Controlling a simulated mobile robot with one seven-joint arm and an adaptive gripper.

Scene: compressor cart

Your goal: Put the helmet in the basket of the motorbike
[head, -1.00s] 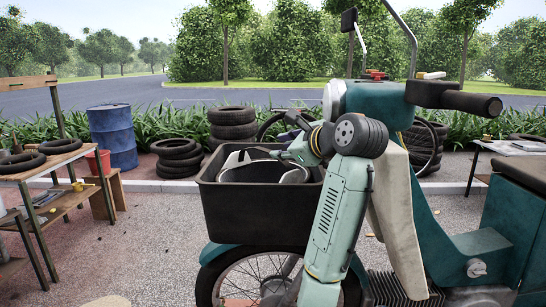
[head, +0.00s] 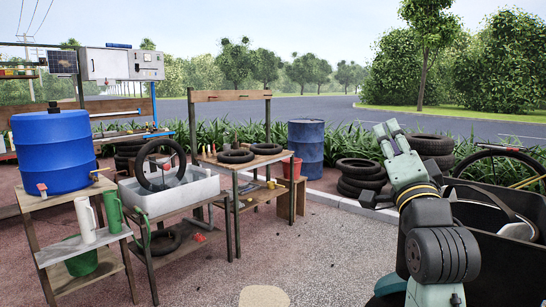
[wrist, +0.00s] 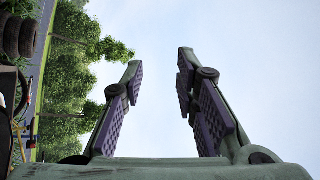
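The motorbike's black basket (head: 490,262) is at the right edge of the head view, partly cut off. A pale, dark-edged rounded thing inside it, which looks like the helmet (head: 520,229), is only partly visible. My gripper (head: 388,131) is raised to the left of the basket, clear of it and pointing upward. In the wrist view my gripper (wrist: 160,58) is open, its two purple-padded fingers wide apart with only sky between them. The rest of the motorbike is mostly out of view.
A wooden bench with tyres (head: 236,156), a grey tub (head: 170,192) and a blue barrel (head: 52,150) on a stand are at left. Stacked tyres (head: 361,177) and a dark blue drum (head: 306,147) stand behind. The pavement in the middle is clear.

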